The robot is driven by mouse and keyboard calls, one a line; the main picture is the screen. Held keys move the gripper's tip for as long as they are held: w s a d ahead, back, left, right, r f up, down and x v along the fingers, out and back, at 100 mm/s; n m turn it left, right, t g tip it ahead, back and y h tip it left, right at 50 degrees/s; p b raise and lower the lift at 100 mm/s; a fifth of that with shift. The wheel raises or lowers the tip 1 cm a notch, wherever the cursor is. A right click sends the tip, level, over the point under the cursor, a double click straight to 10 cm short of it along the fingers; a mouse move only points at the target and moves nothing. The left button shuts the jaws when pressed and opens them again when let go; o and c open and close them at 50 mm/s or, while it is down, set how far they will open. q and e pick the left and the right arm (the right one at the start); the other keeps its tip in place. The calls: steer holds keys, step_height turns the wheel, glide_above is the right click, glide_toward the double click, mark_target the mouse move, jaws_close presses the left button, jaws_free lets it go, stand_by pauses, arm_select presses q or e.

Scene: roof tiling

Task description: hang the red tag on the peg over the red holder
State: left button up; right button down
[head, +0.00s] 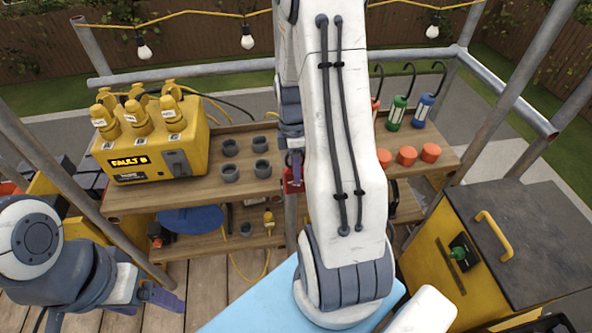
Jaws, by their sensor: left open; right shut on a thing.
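A red piece, which looks like the red tag (290,186), hangs upright at the front of the wooden shelf, left of my big white arm. My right gripper (294,160) is shut on it; the arm hides most of the fingers. My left gripper (163,297) is open and empty at the lower left, in front of the shelf and well away from the tag. I cannot make out the red holder or the peg over it; my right arm covers the middle of the shelf.
The wooden shelf (140,200) bears a yellow box (150,140) with plugs, grey cups (229,147) and orange cups (407,155). Hooked green (396,113) and blue (422,110) tubes stand behind the orange cups. A yellow cabinet (440,260) is at right. A light blue surface (250,300) lies below.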

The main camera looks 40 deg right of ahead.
steer(key=w, duration=0.1)
steer(key=w+d+t, duration=0.1)
steer(key=w, duration=0.1)
steer(key=w+d+t+h, duration=0.1)
steer(key=shift+w+d+f, duration=0.15)
steer(key=shift+d+f, duration=0.1)
steer(key=shift+f, duration=0.05)
steer(key=c, duration=0.8)
jaws_free()
steer(key=shift+o, duration=0.2)
step_height(320, 180, up, 11)
steer(key=s+a+g, duration=0.1)
steer(key=s, duration=0.1)
steer(key=shift+s+a+g+y, duration=0.25)
steer(key=shift+a+g+y, duration=0.05)
steer(key=shift+g+y, duration=0.1)
